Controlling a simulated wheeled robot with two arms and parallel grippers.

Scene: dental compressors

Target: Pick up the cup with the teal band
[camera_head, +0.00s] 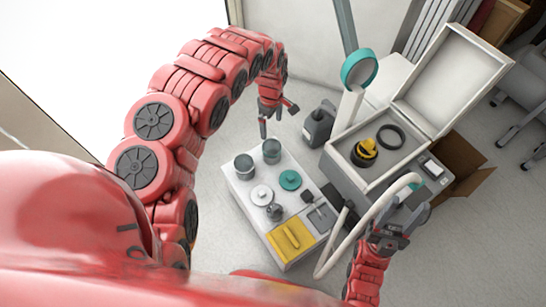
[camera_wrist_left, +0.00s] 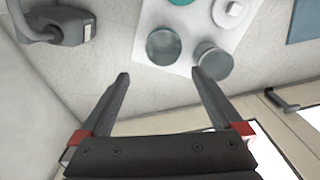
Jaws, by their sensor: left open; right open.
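Two cups stand side by side at the far end of a white board. The right cup (camera_head: 271,150) looks faintly teal and also shows in the left wrist view (camera_wrist_left: 163,45). The left cup (camera_head: 244,165) looks greyer and shows in the wrist view (camera_wrist_left: 213,61). I cannot clearly make out a band on either. My left gripper (camera_head: 278,118) is open and empty, just beyond the right cup; in the wrist view its fingertips (camera_wrist_left: 160,73) point toward the cups, apart from them. My right gripper (camera_head: 388,228) is open, near the case's front.
The white board (camera_head: 240,196) also holds a white lid (camera_head: 262,195), a teal lid (camera_head: 290,180), a small metal pot (camera_head: 274,212) and a yellow tray (camera_head: 291,240). A grey jug (camera_head: 318,126) stands beyond it. An open case (camera_head: 345,162) and a pale hose (camera_head: 350,240) are at right.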

